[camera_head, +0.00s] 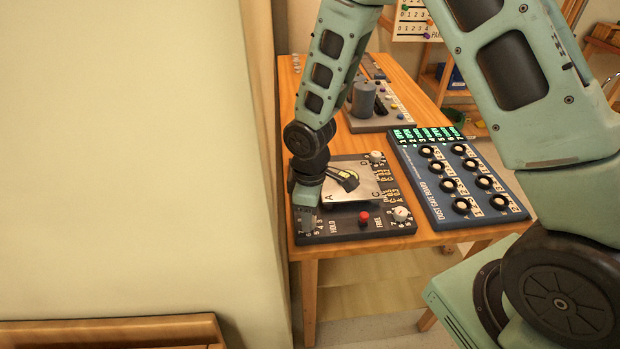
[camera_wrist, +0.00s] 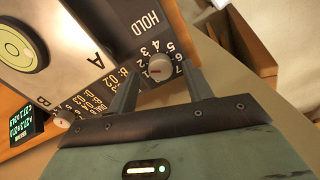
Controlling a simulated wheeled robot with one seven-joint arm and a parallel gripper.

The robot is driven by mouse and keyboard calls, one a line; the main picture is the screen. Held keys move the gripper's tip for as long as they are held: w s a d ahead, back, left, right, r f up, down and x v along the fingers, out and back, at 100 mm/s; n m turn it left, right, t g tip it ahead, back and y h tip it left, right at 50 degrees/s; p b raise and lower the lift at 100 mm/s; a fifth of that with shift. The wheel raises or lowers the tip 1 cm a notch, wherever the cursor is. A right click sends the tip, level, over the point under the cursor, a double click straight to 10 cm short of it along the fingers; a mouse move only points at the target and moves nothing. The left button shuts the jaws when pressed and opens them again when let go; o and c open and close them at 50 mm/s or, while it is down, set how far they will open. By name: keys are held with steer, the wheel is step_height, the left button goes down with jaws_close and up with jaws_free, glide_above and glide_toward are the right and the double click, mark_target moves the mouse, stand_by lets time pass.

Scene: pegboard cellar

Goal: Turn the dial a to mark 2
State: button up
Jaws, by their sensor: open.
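Dial a, a pale grey round knob (camera_wrist: 159,66), sits by the corner lettered A of a dark panel (camera_head: 345,236). A small red pointer line shows on its face, and printed numbers ring it; I cannot tell exactly which mark it points to. My gripper (camera_head: 307,222) is over the panel's front-left corner and hides this dial in the head view. In the wrist view my gripper (camera_wrist: 157,78) is open, with one finger on each side of the dial. Whether the fingers touch it is not clear.
A blue board of black knobs (camera_head: 462,205) lies to the right. A grey cylinder (camera_head: 363,98) stands behind. A wall borders the left.

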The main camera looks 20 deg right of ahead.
step_height(320, 180, up, 16)
steer(key=shift+w+b, duration=0.15)
steer(key=shift+b, duration=0.15)
steer(key=shift+d, duration=0.1)
steer(key=s+a+r+m, duration=0.1)
steer(key=s+a, duration=0.2)
steer(key=s, duration=0.7)
steer(key=s+a+r+m, duration=0.2)
steer(key=s+a, duration=0.1)
steer(key=s, duration=0.8)
steer(key=shift+w, duration=0.1)
